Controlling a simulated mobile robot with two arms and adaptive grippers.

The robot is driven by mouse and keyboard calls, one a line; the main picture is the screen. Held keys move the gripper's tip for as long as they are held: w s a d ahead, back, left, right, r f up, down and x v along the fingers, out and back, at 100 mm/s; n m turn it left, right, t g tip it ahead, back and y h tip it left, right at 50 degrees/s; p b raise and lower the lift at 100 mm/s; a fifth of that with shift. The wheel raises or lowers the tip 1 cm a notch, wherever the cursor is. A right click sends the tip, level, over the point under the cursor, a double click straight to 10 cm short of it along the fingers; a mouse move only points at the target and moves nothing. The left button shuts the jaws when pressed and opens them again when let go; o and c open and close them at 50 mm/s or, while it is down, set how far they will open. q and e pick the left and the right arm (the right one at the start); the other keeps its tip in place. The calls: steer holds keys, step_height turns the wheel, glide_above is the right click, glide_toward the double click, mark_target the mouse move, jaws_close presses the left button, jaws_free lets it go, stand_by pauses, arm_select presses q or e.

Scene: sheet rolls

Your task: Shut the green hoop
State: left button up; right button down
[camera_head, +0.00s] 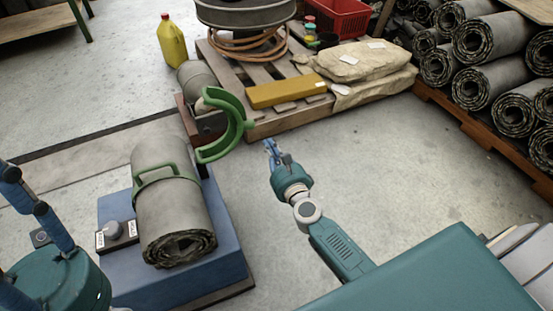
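The green hoop (236,124) stands open at the far end of the blue stand (226,232), swung out to the right of the grey sheet roll (171,200). A thinner green band (168,176) lies across the top of the roll. My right gripper (270,147) is to the right of the hoop, a little apart from it, with nothing seen between its fingers; its fingers are too small to tell open from shut. My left arm shows at the lower left edge, and its gripper is not in view.
A knob with labels (114,230) is on the stand's left side. A wooden pallet (276,125) behind holds sacks (350,62), a yellow block (286,92) and a red crate (338,18). Rolls (480,40) are stacked at right. The floor (400,150) between is clear.

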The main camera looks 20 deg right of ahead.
steer(key=w+a+r+p, duration=0.2)
steer(key=r, duration=0.1)
steer(key=shift+p, duration=0.35)
steer(key=shift+r, duration=0.15)
